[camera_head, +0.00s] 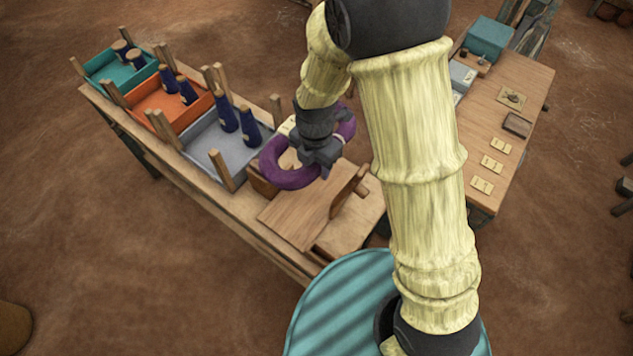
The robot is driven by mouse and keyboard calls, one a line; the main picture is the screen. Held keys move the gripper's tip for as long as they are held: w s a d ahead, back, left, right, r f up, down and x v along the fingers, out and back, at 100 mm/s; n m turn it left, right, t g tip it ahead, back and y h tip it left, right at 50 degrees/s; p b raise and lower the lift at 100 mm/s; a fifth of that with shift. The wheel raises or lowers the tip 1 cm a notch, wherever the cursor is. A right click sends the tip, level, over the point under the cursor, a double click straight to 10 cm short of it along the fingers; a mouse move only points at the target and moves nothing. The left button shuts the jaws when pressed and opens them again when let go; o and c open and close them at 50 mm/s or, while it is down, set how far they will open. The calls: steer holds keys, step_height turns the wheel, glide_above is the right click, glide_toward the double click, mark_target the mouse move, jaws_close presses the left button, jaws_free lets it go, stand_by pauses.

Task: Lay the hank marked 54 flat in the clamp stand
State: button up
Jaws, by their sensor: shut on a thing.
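A purple ring-shaped hank (287,179) is in my gripper (320,158), which is shut on it above the right end of the long bench. I cannot read a number on it, so I cannot tell whether it is the one marked 54. A pale tag-like patch shows beside the ring's upper left side. A wooden stand with a flat board (297,216) and an upright piece (346,190) is just below and right of the hank; it looks like the clamp stand. My gripper and the hank hide part of what lies under them.
The long bench (215,203) carries teal (103,66), orange (150,101) and grey (204,142) trays with dark blue cones and wooden posts. A side table (520,75) at the right holds small cards, a dark block and a teal box (488,38). Floor is open at left.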

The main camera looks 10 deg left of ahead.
steer(key=shift+w, duration=0.2)
step_height(320, 180, down, 14)
steer(key=b, duration=0.6)
steer(key=shift+f+b, duration=0.15)
steer(key=shift+b, duration=0.2)
